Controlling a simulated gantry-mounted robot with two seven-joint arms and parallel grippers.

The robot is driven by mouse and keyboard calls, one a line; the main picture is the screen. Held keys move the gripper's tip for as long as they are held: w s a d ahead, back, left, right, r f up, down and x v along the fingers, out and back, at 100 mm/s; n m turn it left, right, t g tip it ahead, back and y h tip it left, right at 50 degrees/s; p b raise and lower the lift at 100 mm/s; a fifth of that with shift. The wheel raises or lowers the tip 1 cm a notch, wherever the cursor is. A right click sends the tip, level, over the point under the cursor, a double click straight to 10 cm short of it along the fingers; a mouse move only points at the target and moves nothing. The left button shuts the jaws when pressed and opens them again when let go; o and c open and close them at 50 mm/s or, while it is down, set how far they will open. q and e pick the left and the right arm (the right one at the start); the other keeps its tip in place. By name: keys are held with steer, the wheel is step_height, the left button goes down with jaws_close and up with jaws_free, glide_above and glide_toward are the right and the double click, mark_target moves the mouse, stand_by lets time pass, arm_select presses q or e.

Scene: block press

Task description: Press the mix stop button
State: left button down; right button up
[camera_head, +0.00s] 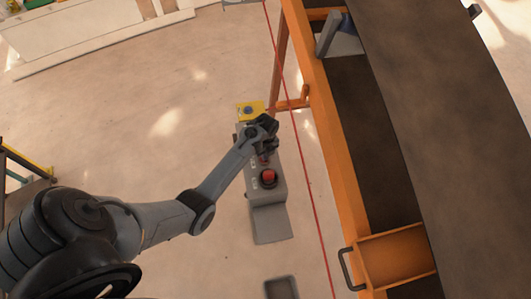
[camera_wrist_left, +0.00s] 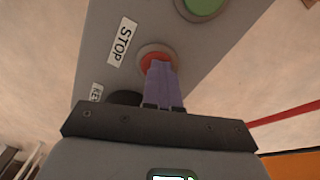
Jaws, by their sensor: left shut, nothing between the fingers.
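A grey control box (camera_head: 275,200) stands left of the orange frame. In the left wrist view, a red button (camera_wrist_left: 150,56) in a grey ring sits beside a white STOP label (camera_wrist_left: 122,42). My left gripper (camera_head: 265,153) is over the box. Its purple fingers (camera_wrist_left: 160,66) are shut and empty, with the tips overlapping the lower part of the red button. I cannot tell whether they touch it or whether it is pushed in. My right gripper is in neither view.
A green button (camera_wrist_left: 202,5) is further up the panel, and a dark round part (camera_wrist_left: 125,97) is partly hidden by my gripper. A larger red button (camera_head: 268,177) is on the box's near part. The orange frame (camera_head: 325,110) and dark belt (camera_head: 440,110) rise on the right.

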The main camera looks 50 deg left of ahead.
arm_select(q)
step_height(320, 180, up, 3)
steer(key=shift+r+p, duration=0.1)
steer(key=shift+p, duration=0.55)
step_height(320, 180, up, 10)
steer(key=b, duration=0.2)
steer(key=shift+w+d, duration=0.2)
steer(key=shift+w, duration=0.15)
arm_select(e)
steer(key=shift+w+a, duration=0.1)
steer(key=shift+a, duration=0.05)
